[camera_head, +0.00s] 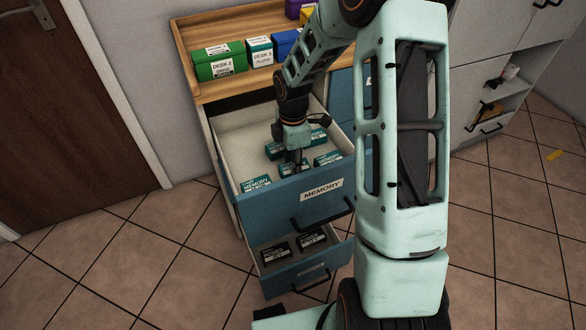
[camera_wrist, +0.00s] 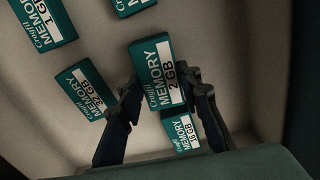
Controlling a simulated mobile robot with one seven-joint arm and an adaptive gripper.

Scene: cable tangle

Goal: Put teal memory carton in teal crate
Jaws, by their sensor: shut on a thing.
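Several teal memory cartons lie in the open blue drawer marked MEMORY (camera_head: 322,190). My gripper (camera_head: 297,162) reaches down into this drawer in the head view. In the wrist view my gripper (camera_wrist: 163,95) is shut on the teal carton marked 2 GB (camera_wrist: 152,62), with a finger on each side. In the head view my gripper partly hides the carton under it. Other teal cartons show in the wrist view, marked 32 GB (camera_wrist: 84,90), 1 GB (camera_wrist: 45,22) and 16 GB (camera_wrist: 181,132). A teal crate labelled DESK 3 (camera_head: 260,58) stands on the wooden counter.
On the counter (camera_head: 190,45), a green crate (camera_head: 213,66) stands left of the teal one and a blue crate (camera_head: 285,45) right of it. A lower open drawer (camera_head: 310,275) holds black cartons. Tiled floor is clear at the left.

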